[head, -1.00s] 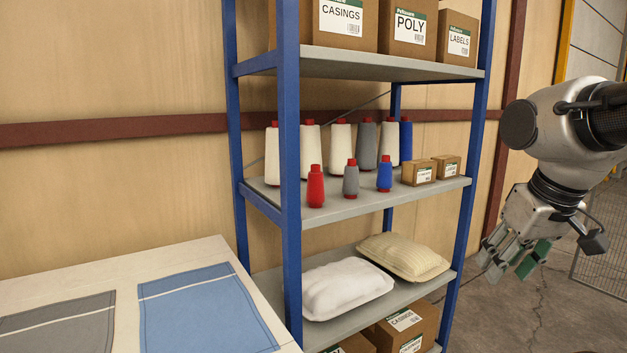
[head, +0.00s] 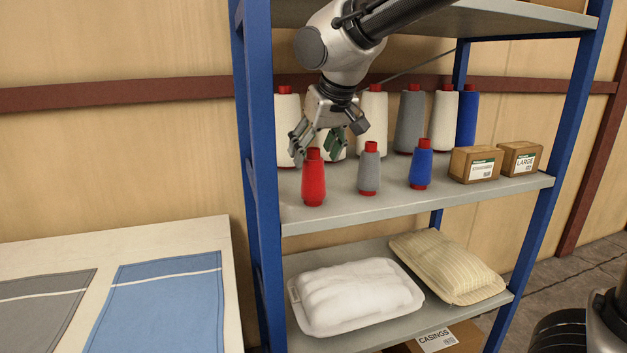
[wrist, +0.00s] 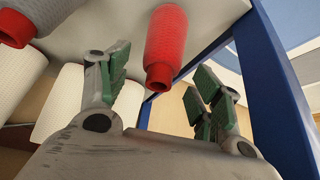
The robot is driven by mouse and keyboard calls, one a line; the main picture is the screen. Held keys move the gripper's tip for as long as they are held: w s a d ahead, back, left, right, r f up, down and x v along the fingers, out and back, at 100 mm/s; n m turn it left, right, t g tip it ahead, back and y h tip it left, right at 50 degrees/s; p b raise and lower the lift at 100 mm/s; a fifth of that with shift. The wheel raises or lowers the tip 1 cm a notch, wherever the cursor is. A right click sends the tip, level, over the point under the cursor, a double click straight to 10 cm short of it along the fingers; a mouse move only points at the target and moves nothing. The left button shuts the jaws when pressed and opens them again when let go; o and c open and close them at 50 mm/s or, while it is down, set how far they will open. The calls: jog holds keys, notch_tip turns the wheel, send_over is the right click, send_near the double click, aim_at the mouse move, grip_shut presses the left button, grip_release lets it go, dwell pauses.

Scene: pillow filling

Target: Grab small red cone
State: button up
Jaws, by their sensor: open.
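The small red cone (head: 313,180) stands upright at the front left of the middle shelf, near the blue post. My gripper (head: 318,152) is open, fingers pointing down, at the height of the cone's top and seemingly just behind or over it. In the wrist view the red cone (wrist: 165,45) appears between the two spread green-padded fingers (wrist: 155,90), a little beyond their tips, and I see no contact.
A small grey cone (head: 369,170) and a small blue cone (head: 421,165) stand to the right on the same shelf (head: 400,205). Tall cones (head: 409,120) line the back. The blue post (head: 262,180) is close on the left. The upper shelf (head: 500,18) is overhead.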

aim_at(313, 189)
jog(key=x, duration=0.5)
jog(key=shift+w+r, duration=0.15)
jog(key=shift+c, duration=0.2)
jog(key=c, duration=1.2)
jog(key=shift+o, duration=0.2)
jog(key=shift+r, duration=0.1)
